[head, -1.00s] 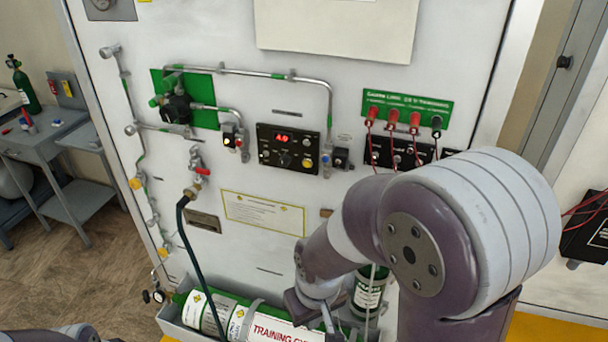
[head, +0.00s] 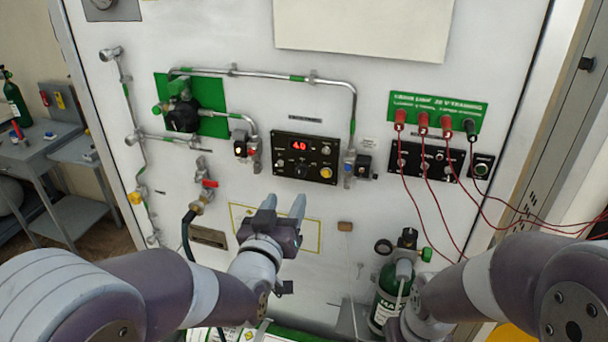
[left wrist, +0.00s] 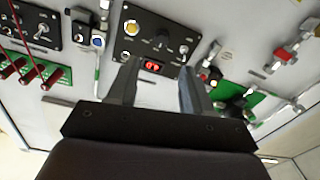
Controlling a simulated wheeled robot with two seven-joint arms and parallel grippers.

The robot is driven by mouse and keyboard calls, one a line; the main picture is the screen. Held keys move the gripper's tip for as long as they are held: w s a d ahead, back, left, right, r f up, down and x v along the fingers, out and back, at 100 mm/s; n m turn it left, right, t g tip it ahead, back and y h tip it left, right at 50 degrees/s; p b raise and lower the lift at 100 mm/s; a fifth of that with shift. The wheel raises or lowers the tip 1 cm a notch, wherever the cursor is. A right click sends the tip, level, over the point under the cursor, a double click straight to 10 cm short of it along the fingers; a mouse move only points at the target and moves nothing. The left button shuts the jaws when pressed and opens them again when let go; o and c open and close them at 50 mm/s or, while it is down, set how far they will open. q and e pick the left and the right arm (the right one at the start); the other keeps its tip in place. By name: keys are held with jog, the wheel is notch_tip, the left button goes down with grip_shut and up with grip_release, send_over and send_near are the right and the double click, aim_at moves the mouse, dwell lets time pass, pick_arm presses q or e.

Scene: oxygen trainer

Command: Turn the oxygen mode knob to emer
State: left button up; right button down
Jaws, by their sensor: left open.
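A black control panel (head: 306,157) with a red lit display is fixed to the upright white board. A dark knob (head: 303,170) sits in its lower middle, which I take for the mode knob; its label is too small to read. In the left wrist view the panel (left wrist: 126,52) appears turned over, with the dark knob (left wrist: 162,34) beyond the fingertips. My left gripper (head: 283,203) is open and empty, below the panel and apart from it; its two fingers (left wrist: 158,70) point toward the panel. My right arm's end is low at the right, its fingers not clear.
A green regulator plate (head: 211,120) and pipes lie left of the panel. A small green cylinder (head: 386,300) stands below, near my right arm. The board between gripper and panel is clear.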

aim_at(299, 174)
pick_arm(q)
jog(key=p+x, duration=0.2)
jog(key=x, duration=0.6)
jog(key=shift+w+f, duration=0.1)
jog(key=shift+w, duration=0.1)
jog(key=shift+w+d, duration=0.1)
jog(key=shift+w, duration=0.5)
jog(key=shift+f, duration=0.1)
grip_shut()
